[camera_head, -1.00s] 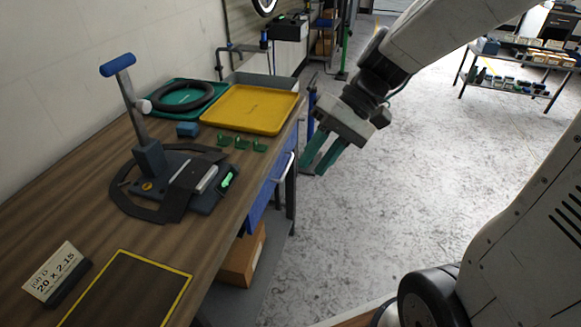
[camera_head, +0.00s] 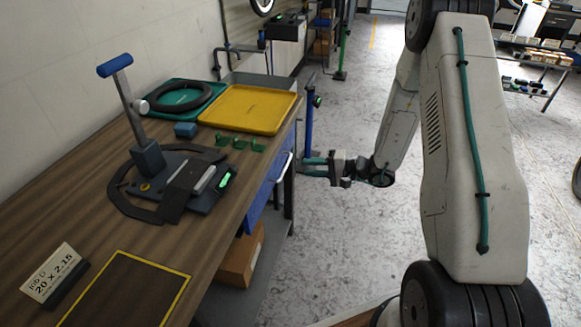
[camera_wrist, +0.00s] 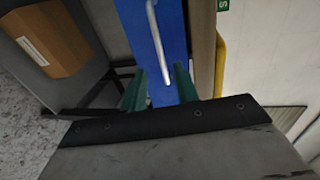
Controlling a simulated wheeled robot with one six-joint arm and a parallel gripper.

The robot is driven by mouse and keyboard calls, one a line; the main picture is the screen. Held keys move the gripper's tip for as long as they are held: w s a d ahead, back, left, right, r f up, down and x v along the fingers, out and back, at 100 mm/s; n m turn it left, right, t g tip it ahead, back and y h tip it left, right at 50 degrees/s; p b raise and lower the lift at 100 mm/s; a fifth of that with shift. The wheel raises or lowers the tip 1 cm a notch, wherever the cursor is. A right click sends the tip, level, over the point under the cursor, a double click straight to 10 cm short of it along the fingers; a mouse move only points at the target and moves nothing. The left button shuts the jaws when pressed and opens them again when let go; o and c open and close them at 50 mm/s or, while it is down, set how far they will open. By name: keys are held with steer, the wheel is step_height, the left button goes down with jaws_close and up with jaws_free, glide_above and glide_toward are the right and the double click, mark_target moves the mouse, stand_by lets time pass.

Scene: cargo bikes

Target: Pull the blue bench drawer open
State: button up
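The blue bench drawer (camera_head: 262,192) is under the right edge of the wooden bench and looks shut. Its pale bar handle (camera_head: 284,167) stands off the drawer front. My gripper (camera_head: 308,168) is just to the right of the handle, with its green fingers pointing left at it. In the wrist view the blue drawer front (camera_wrist: 150,30) fills the top middle, and the handle (camera_wrist: 157,45) runs down toward the gap between the two fingers (camera_wrist: 160,85). The fingers are apart, with nothing held. Whether the handle's lower end lies between the fingertips is hard to tell.
The bench top (camera_head: 75,195) carries a yellow tray (camera_head: 250,110), a green tray (camera_head: 160,97) and a lever tool (camera_head: 150,160). A cardboard box (camera_head: 242,255) sits on the shelf below. A blue post (camera_head: 309,125) stands behind my gripper.

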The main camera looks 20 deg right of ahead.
steer(key=x, duration=0.7)
steer(key=shift+a, duration=0.2)
steer(key=shift+w, duration=0.1)
steer(key=shift+c, duration=0.2)
jaws_close()
